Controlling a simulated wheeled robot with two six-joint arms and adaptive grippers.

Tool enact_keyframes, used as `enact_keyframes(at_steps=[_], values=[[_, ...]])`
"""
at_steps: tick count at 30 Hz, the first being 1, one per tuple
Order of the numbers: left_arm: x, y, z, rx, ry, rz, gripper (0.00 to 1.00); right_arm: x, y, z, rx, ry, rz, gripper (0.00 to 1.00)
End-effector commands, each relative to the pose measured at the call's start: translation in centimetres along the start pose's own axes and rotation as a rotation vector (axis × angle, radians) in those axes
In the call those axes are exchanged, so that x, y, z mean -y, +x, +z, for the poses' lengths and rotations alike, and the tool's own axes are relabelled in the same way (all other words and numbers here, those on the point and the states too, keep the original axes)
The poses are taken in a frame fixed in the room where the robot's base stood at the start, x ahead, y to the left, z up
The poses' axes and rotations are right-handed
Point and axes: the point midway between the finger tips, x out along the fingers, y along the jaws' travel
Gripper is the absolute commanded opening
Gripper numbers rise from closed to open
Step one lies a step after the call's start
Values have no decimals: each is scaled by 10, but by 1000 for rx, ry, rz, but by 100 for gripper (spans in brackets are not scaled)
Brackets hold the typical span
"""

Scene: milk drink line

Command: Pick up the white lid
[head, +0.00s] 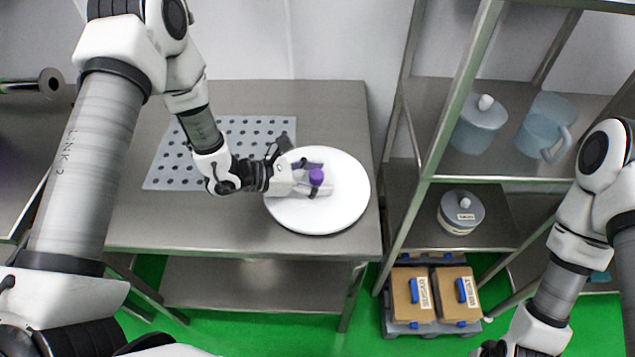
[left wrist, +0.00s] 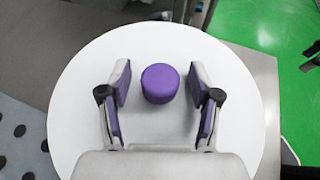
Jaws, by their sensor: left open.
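The white lid (head: 345,202) is a large round disc lying at the right end of the steel table. It has a purple knob (head: 317,178) at its middle. My left gripper (head: 322,179) is over the lid, with its fingers around the knob. In the left wrist view the purple knob (left wrist: 160,83) stands between the two open, purple-padded fingers, with a gap on each side. The white lid (left wrist: 160,45) fills most of that view. My right gripper (head: 492,348) is only partly in view at the bottom edge, and its fingers cannot be made out.
A grey perforated mat (head: 165,172) lies on the steel table (head: 200,228), left of the lid. A metal shelf (head: 432,178) stands to the right with a lidded blue container (head: 478,130), a blue jug (head: 545,125) and a grey pot (head: 460,215). Boxes (head: 412,300) sit below.

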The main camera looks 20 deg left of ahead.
Motion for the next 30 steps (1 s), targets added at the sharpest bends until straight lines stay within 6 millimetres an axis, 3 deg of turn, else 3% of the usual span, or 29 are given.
enact_keyframes(at_steps=[3, 8, 9, 20, 30], values=[[0, 0, 0, 0, -1, 1, 59, 0, 0, 0, 1, 0, 0, 63], [0, -1, 0, 0, -1, 0, 3, 0, 0, 0, 1, 0, 0, 63], [0, -1, 0, -1, -1, 0, 0, 0, 0, 0, 1, 0, 0, 63], [0, -1, 1, -1, 0, 0, 0, 0, 2, 0, 1, 0, 0, 63], [-1, -20, 30, 3, -3, 4, 0, 0, 15, 0, 1, 0, 0, 63]])
